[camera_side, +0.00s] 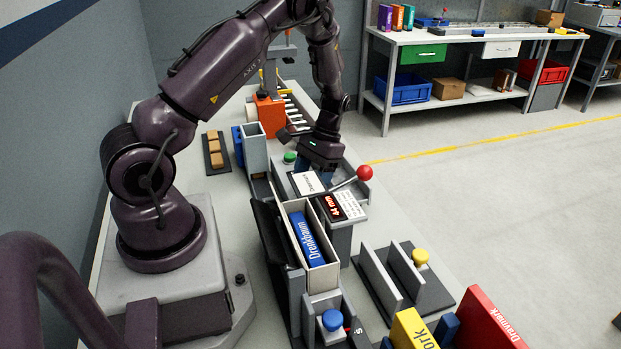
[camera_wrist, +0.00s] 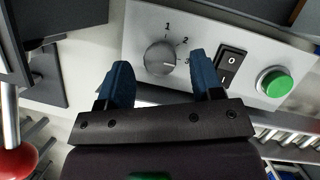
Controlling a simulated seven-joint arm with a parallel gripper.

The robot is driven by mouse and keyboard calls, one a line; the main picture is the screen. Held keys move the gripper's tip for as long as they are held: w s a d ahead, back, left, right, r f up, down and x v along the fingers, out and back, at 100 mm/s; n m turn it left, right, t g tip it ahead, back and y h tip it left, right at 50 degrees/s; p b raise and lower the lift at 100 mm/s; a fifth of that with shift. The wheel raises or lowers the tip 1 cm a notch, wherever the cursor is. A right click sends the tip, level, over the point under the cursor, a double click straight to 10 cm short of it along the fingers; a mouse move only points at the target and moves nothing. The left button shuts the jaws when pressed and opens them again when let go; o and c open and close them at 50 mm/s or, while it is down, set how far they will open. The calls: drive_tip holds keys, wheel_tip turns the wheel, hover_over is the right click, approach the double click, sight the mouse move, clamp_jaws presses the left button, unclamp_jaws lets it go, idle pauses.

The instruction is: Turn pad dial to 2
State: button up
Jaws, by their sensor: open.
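The pad dial (camera_wrist: 159,56) is a round grey knob on a light grey panel (camera_wrist: 215,35), with 1, 2 and 3 printed around its upper and right side. Its pointer mark is small; it seems to face right, near the 3, but I cannot tell exactly. My gripper (camera_wrist: 160,68) is open, with its blue fingers apart on either side of the dial in the wrist view. Whether they touch it is unclear. In the side view my gripper (camera_side: 328,172) is lowered over the bench equipment, and the dial is hidden there.
Right of the dial are a black rocker switch (camera_wrist: 229,66) and a green button (camera_wrist: 274,83). A red-knobbed lever (camera_side: 364,173) stands close to my gripper. A bin with a blue box (camera_side: 308,239) and a small display (camera_side: 334,207) are nearer the camera.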

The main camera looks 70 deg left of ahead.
drive_tip(key=shift+s+f, duration=0.15)
drive_tip(key=shift+f, duration=0.25)
drive_tip(key=shift+c, duration=0.3)
drive_tip(key=c, duration=0.9)
drive_tip(key=shift+o, duration=0.2)
drive_tip(key=shift+n, duration=0.4)
drive_tip(key=n+h, duration=0.1)
drive_tip(key=n, duration=0.2)
drive_tip(key=shift+s+n+t, duration=0.1)
drive_tip(key=shift+n+t, duration=0.2)
drive_tip(key=shift+t, duration=0.1)
drive_tip(key=shift+s+a+n+t+h, duration=0.1)
drive_tip(key=shift+n+t+h, duration=0.3)
drive_tip(key=shift+n, duration=0.7)
drive_tip(key=shift+a+n+t+h, duration=0.1)
drive_tip(key=shift+n+t+h, duration=0.25)
drive_tip(key=shift+n, duration=0.75)
drive_tip(key=shift+d, duration=0.1)
